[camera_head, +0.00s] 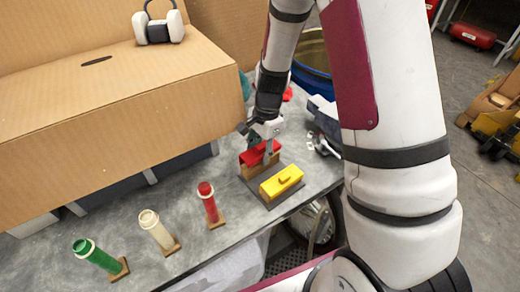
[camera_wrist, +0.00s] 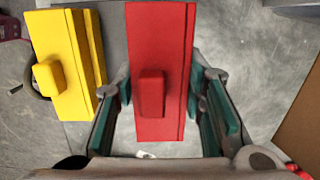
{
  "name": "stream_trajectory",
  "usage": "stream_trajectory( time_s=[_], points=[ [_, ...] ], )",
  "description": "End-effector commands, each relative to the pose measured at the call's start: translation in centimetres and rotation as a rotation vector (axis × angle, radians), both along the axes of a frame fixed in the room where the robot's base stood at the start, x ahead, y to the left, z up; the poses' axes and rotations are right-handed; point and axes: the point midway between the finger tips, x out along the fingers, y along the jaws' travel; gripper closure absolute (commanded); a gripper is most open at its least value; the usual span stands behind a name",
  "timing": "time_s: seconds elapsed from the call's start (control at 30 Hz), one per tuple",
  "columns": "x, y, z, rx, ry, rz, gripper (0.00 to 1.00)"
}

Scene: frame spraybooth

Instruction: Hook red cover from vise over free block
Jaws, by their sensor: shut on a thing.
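The red cover (camera_head: 259,154) is a long ridged piece with a raised knob; it fills the middle of the wrist view (camera_wrist: 160,70). My gripper (camera_head: 267,157) is shut on it, with green-padded fingers on both sides in the wrist view (camera_wrist: 165,105). The cover is over a tan block (camera_head: 249,173) on a dark base plate (camera_head: 266,202). I cannot tell whether it is fully seated. A yellow cover (camera_head: 282,182) sits on the neighbouring block, also seen in the wrist view (camera_wrist: 62,65). A blue-grey vise-like tool (camera_head: 325,118) stands behind, partly hidden by my arm.
A large cardboard box (camera_head: 110,110) with ear defenders (camera_head: 158,28) borders the left. A blue drum (camera_head: 312,80) is behind.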

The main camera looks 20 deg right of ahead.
Motion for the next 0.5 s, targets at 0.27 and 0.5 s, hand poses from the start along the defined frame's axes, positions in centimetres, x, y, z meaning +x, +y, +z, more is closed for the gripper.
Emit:
stream_trajectory(
  time_s=[0.27,0.5],
  points=[
    [0.0,0.0,-0.7,0.000,0.000,-0.001,0.91],
    [0.0,0.0,-1.2,0.000,0.000,-0.001,0.91]
  ],
)
